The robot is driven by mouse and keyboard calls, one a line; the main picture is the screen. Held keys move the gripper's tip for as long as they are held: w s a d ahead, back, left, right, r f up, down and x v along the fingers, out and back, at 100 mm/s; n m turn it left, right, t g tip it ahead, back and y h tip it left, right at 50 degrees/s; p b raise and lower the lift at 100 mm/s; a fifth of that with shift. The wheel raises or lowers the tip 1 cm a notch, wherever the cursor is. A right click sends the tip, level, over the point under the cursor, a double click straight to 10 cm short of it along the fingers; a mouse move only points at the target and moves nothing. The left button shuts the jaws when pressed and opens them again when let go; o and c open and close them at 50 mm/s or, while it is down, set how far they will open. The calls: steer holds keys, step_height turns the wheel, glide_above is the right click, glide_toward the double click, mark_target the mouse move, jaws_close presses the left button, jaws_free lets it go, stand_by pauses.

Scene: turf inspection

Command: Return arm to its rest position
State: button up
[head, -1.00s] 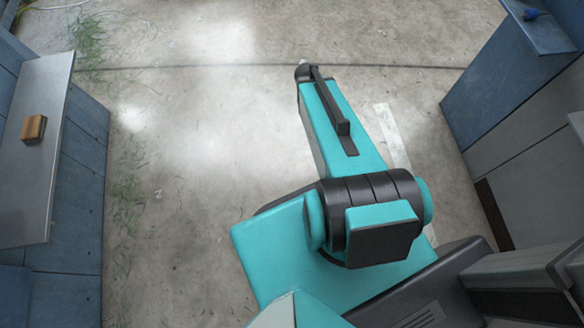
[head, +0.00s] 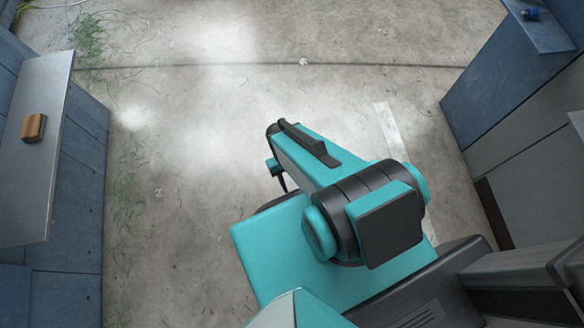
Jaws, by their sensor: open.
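My teal and black arm is folded in the lower middle of the head view, over my own base. A small part of my gripper (head: 282,184) shows at the left of the forearm, low beside it; a dark finger points down and the rest is hidden behind the arm. My gripper is open, and nothing is seen held in it.
A blue cabinet with a grey top (head: 50,110) stands at the left, with a wooden block (head: 34,127) on it. Blue and grey cabinets (head: 500,85) stand at the right, with a small blue item (head: 531,14) on top. The concrete floor (head: 200,90) between is open, with grass clippings (head: 125,185).

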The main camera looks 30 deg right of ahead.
steer(key=shift+r, duration=0.15)
step_height(320, 180, up, 15)
steer(key=s+p, duration=0.1)
steer(key=p, duration=1.3)
steer(key=shift+s+a+g, duration=0.15)
steer(key=shift+s+g, duration=0.05)
steer(key=shift+g, duration=0.2)
